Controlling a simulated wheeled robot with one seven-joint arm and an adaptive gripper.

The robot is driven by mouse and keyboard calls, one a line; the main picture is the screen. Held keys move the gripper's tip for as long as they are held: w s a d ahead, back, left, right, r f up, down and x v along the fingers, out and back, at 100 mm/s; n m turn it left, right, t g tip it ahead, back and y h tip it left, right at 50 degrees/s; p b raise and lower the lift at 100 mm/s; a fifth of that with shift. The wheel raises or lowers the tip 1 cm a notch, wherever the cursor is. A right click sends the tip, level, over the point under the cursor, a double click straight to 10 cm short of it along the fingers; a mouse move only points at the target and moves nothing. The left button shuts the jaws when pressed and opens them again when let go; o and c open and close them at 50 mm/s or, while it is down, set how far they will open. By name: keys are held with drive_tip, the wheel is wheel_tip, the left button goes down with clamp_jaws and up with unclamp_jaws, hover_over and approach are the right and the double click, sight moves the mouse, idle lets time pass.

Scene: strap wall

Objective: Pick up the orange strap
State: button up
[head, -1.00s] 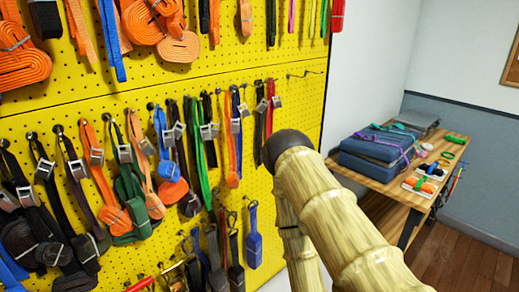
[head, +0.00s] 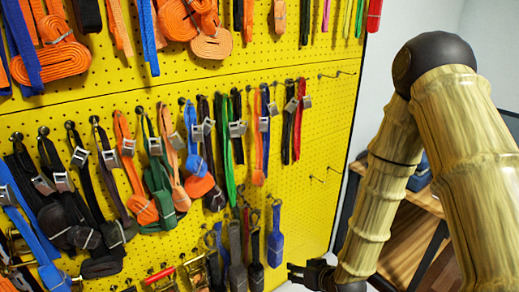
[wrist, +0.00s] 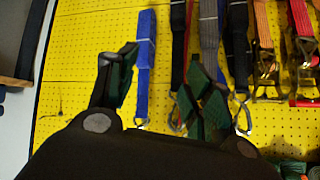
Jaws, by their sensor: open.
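Several orange straps hang on the yellow pegboard, so I cannot tell which one is meant. One orange strap with a buckle (head: 136,175) hangs left of centre and a narrow orange strap (head: 258,150) hangs near the middle. Folded orange bundles (head: 211,44) hang higher up. In the wrist view an orange strap (wrist: 265,25) hangs at the upper right, apart from my fingers. My gripper (wrist: 160,85) is open and empty, facing the board near a blue strap (wrist: 145,50). In the head view my gripper (head: 300,273) is small and dark at the bottom.
Black, green and grey straps crowd the yellow pegboard (head: 318,225). A wooden table (head: 425,200) stands at the right, partly behind my arm.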

drive_tip(key=w+a+r+n+t+y, duration=0.1)
drive_tip(key=w+a+r+t, duration=0.1)
drive_tip(key=w+r, duration=0.45)
drive_tip(key=w+a+r+n+t+y, duration=0.1)
drive_tip(key=w+a+r+y, duration=0.15)
drive_tip(key=r, duration=0.75)
drive_tip(key=n+t+y, duration=0.3)
approach(260, 142)
drive_tip(key=x, duration=0.3)
drive_tip(key=shift+p+x, duration=2.2)
drive_tip(key=shift+x, duration=1.5)
drive_tip(key=shift+s+a, duration=0.1)
drive_tip(key=c, duration=0.9)
